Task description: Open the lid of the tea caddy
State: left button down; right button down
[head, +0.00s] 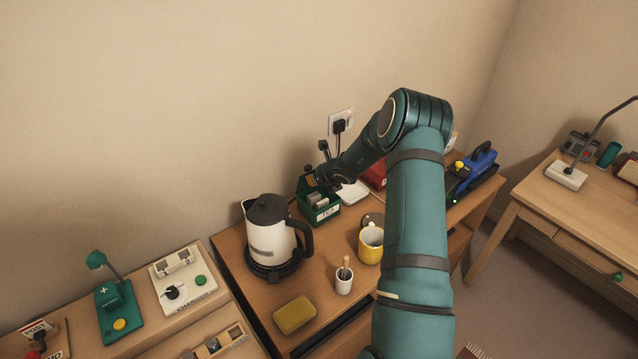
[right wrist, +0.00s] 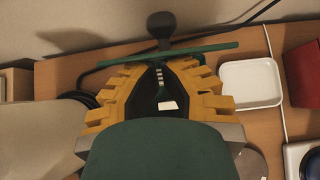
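The tea caddy (head: 322,214) is a dark green box with a white TEA label, standing by the wall behind the kettle. Its top is uncovered and pale packets show inside. The green lid (right wrist: 220,49) stands raised at the back, nearly edge-on in the right wrist view, its dark round knob (right wrist: 161,24) pointing to the wall. My right gripper (head: 313,179) is over the caddy's opening. In the right wrist view its yellow-padded fingers (right wrist: 165,62) are spread apart, near the lid, with nothing between the tips. Whether they touch the lid I cannot tell. My left gripper is not in view.
A white kettle (head: 268,232) stands left of the caddy. A white tray (right wrist: 250,83) lies to its right. A yellow mug (head: 369,245), a small white cup (head: 344,281) and a yellow sponge (head: 295,314) are in front. A wall socket (head: 340,122) is behind.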

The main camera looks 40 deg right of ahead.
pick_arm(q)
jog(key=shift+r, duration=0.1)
pick_arm(e)
jog(key=shift+w+r, duration=0.3)
jog(key=shift+w, duration=0.35)
